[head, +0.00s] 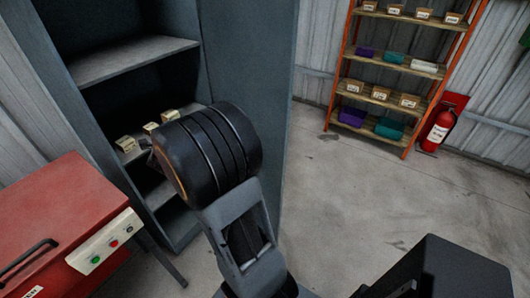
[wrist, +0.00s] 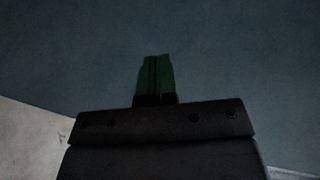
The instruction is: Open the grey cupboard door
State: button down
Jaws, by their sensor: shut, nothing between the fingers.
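The grey cupboard (head: 65,75) stands at the left in the head view, with its inside and shelves showing. Its grey door (head: 262,60) stands swung open at the right of the opening, behind my arm. No handle shows. My gripper (wrist: 154,80) shows in the wrist view as two green fingers pressed together, with nothing between them. A plain dark blue-grey surface fills the view behind them; I cannot tell whether they touch it. In the head view my black wrist hides the fingers, in front of the cupboard opening.
Small boxes (head: 126,144) sit on a lower cupboard shelf. A red machine (head: 50,225) with a button panel (head: 104,240) stands close at the lower left. An orange shelf rack (head: 341,72) and a fire extinguisher (head: 438,130) are at the back right. The concrete floor (head: 350,200) between is clear.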

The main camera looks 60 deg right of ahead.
jog(key=s+d+f+m+g+h+b, duration=0.2)
jog(key=s+d+f+m+g+h, duration=0.25)
jog(key=d+f+m+g, duration=0.2)
jog(key=m+g+b, duration=0.2)
jog(key=m+g, duration=0.4)
jog(key=g, duration=0.2)
send_near(271, 138)
jog(key=shift+m, duration=0.25)
jog(key=p+x, duration=0.3)
jog(key=x, duration=0.4)
jog(key=shift+s+d+f, duration=0.1)
jog(key=shift+d, duration=0.1)
jog(key=shift+h, duration=0.25)
